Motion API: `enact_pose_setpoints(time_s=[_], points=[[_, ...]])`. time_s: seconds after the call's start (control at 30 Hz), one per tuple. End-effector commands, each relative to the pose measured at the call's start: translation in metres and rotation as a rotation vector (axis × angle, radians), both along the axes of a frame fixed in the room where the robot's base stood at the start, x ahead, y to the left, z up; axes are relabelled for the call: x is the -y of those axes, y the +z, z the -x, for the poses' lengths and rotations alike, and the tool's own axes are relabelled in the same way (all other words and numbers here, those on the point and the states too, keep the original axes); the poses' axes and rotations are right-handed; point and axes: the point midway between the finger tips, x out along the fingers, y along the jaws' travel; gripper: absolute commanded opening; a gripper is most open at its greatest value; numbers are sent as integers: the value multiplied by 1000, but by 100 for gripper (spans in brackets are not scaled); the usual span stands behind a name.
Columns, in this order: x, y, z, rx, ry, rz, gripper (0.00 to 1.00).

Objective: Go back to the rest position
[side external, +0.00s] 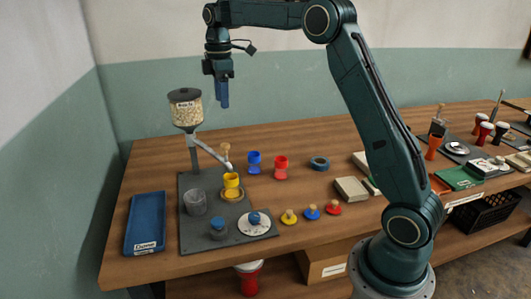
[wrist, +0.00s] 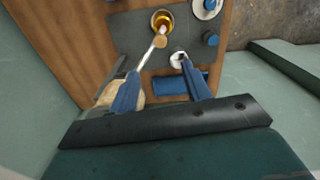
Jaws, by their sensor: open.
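My gripper (side external: 223,96) hangs high above the back left of the table, fingers pointing down, near the top of the hopper. In the wrist view its two blue fingers (wrist: 161,70) stand wide apart with nothing held between them. The hopper (side external: 185,108), full of pale grains, stands at the left, and its chute (side external: 212,153) with a wooden knob reaches over a yellow goblet drum (side external: 232,187). The yellow drum also shows in the wrist view (wrist: 162,17), well below the fingers.
A dark station board (side external: 187,237) carries a grey cup (side external: 195,202) and a white disc (side external: 247,228). A blue Done tray (side external: 146,222) lies left. Blue (side external: 254,162) and red (side external: 281,166) drums stand behind small knobbed lids. Other drums and boxes fill the right side.

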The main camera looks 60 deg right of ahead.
Motion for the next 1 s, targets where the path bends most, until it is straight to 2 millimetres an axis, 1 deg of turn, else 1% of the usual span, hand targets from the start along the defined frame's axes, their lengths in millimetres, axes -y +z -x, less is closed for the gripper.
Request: enact_pose_setpoints(time_s=[0.17,0.37,0.5,0.7,0.83,1.0], points=[[-10,12,12,23,-35,5,48],[-31,33,40,70,-120,11,48],[-48,47,66,112,-193,11,48],[-70,59,106,171,-297,3,48],[-83,63,133,209,-366,-9,48],[-98,63,170,258,-453,-29,48]])
